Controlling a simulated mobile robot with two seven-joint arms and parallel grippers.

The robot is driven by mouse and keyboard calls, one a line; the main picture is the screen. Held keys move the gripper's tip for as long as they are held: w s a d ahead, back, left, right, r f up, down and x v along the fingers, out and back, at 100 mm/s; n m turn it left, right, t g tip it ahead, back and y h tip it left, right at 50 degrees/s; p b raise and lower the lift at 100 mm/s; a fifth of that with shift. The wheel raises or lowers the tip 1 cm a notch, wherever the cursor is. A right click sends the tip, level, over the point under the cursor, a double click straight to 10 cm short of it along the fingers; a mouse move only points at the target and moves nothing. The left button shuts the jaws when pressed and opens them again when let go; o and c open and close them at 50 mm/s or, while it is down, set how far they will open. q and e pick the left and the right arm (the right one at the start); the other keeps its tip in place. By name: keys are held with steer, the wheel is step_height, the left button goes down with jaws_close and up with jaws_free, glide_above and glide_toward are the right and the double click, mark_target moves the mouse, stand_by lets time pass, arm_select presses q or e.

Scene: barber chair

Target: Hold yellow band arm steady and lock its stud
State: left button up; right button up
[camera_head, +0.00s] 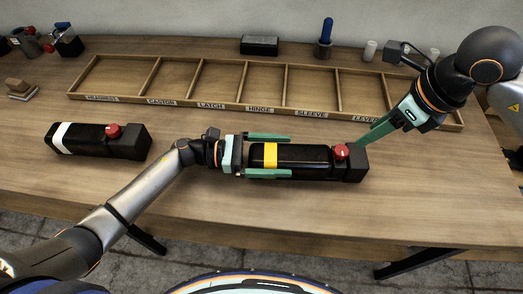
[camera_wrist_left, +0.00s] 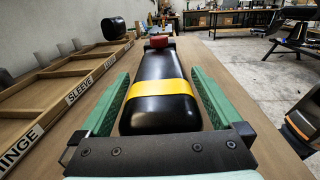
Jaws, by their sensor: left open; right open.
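The black arm with the yellow band (camera_head: 305,159) lies on the wooden table in the head view. Its red stud (camera_head: 341,151) sits on top near the right end. My left gripper (camera_head: 268,156) is open, with its green fingers on either side of the banded end. In the left wrist view the yellow band (camera_wrist_left: 160,88) lies between the open fingers, with a gap visible on each side. The stud (camera_wrist_left: 159,42) shows at the far end. My right gripper (camera_head: 368,139) is open, its green fingers just right of and behind the stud, seemingly apart from it.
A second black arm with a white band (camera_head: 95,141) and a red stud lies at left. A labelled wooden compartment tray (camera_head: 180,102) stands behind. A black block (camera_head: 260,45) and a blue-handled tool (camera_head: 326,31) stand at the back. The front table strip is clear.

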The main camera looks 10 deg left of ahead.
arm_select(q)
steer(key=shift+d, duration=0.4)
steer(key=shift+c, duration=0.2)
jaws_close()
stand_by(0.4)
